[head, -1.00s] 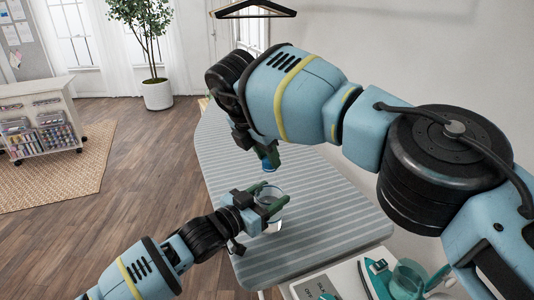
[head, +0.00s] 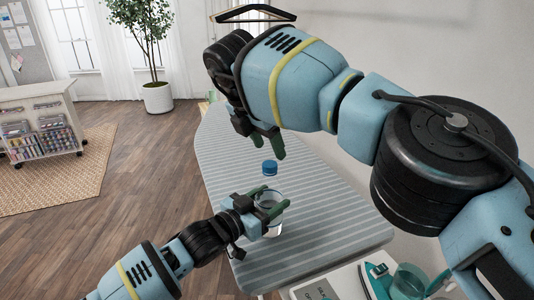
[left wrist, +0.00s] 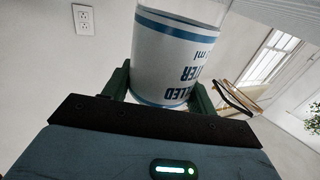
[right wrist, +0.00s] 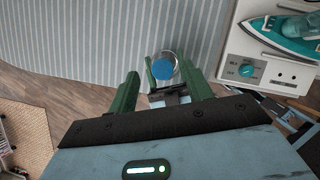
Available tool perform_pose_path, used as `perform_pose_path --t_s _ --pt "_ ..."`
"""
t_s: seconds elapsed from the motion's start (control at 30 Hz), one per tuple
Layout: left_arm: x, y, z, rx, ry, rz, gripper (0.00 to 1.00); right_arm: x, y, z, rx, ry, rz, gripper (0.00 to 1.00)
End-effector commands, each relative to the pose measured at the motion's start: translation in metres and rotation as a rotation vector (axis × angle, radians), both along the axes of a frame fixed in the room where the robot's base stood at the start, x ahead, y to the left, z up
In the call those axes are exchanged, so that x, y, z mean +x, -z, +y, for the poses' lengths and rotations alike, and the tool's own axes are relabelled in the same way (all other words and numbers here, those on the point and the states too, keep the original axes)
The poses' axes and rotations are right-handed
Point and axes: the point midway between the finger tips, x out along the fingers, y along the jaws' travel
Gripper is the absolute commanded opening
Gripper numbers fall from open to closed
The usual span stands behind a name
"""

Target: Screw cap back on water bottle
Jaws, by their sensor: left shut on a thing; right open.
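A blue cap (head: 269,167) shows above the clear, labelled water bottle (head: 272,229) in the head view. My left gripper (head: 272,206) is shut around the bottle and holds it upright. The white and blue label of the bottle fills the gap between the left fingers in the left wrist view (left wrist: 165,62). My right gripper (head: 268,146) is open above the cap, with its fingers clear of it. In the right wrist view the cap (right wrist: 163,69) lies inside the bottle's round outline. I cannot tell whether the cap touches the bottle's neck.
A grey striped ironing board (head: 330,225) extends beneath both grippers, mostly clear. A teal iron (head: 380,275) and a white unit (right wrist: 252,60) with a dial stand at the near right. A white cart (head: 40,125) stands far left.

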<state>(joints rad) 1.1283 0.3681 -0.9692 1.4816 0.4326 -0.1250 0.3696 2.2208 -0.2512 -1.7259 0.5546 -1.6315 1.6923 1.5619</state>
Motion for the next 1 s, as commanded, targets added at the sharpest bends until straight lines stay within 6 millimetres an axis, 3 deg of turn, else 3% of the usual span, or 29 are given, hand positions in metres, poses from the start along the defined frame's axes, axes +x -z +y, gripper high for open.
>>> perform_pose_path --t_s 0.37,0.57,0.73,0.77,0.93,1.0 --pt "-0.0002 0.0007 -0.0002 0.000 0.000 0.001 0.00 -0.0006 -0.0081 0.0003 0.000 -0.001 0.002 0.50" --pt "-0.0002 0.0006 -0.0002 0.001 0.000 0.001 0.00 -0.0006 -0.0079 0.0004 0.000 -0.001 0.000 0.76" --pt "-0.0002 0.0006 -0.0002 0.001 0.000 0.001 0.00 -0.0006 -0.0079 0.0006 0.000 -0.001 0.000 0.76" --pt "-0.0002 0.0006 -0.0002 0.001 0.000 0.001 0.59 -0.0006 -0.0079 0.0006 0.000 -0.001 0.000 0.76" --pt "-0.0001 0.0005 -0.0001 0.001 0.000 0.001 0.81 -0.0006 -0.0079 0.0006 0.000 -0.001 0.000 0.76" --pt "-0.0001 0.0004 -0.0001 0.001 0.000 0.001 0.83 -0.0006 -0.0079 0.0006 0.000 -0.001 0.000 0.76"
